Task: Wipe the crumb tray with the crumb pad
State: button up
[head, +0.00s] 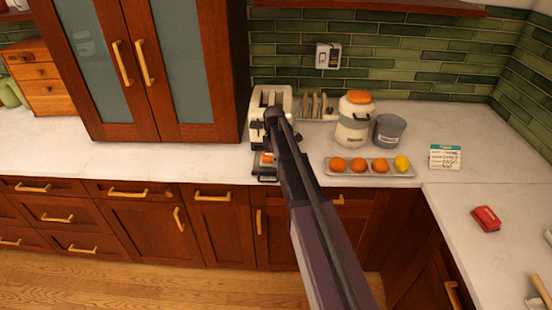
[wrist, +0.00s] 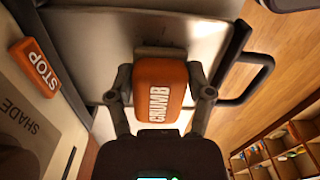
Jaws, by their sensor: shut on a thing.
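The crumb pad (wrist: 160,88) is an orange block marked CRUMB. My gripper (wrist: 161,92) is shut on it, one finger on each side, in the wrist view. The crumb tray (wrist: 90,45) is a pale metal sheet with a dark edge and a dark handle (wrist: 262,80). The pad is over the tray; whether it touches cannot be told. In the head view the tray (head: 263,175) sticks out in front of the toaster (head: 258,104), with the pad (head: 267,158) showing orange beside my arm, which hides part of both.
An orange STOP button (wrist: 36,67) is beside the tray. Right of the toaster are a toast rack (head: 316,106), a jar (head: 354,120), a grey tub (head: 389,131) and a fruit tray (head: 345,173). Counter to the left is clear.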

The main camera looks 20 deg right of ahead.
aim_at(265, 153)
jog(key=shift+w+a, duration=0.1)
jog(key=shift+a, duration=0.2)
jog(key=shift+w+a, duration=0.3)
jog(key=shift+a, duration=0.45)
jog(key=shift+w+a, duration=0.25)
jog(key=shift+a, duration=0.45)
jog(key=shift+a, duration=0.1)
jog(key=shift+w+a, duration=0.1)
jog(key=shift+a, duration=0.05)
jog(key=shift+w+a, duration=0.15)
jog(key=shift+a, duration=0.55)
jog(key=shift+w+a, duration=0.15)
jog(key=shift+a, duration=0.55)
jog(key=shift+w, duration=0.2)
jog(key=shift+s+d, duration=0.25)
jog(key=shift+d, duration=0.65)
jog(key=shift+s+d, duration=0.25)
jog(key=shift+d, duration=0.65)
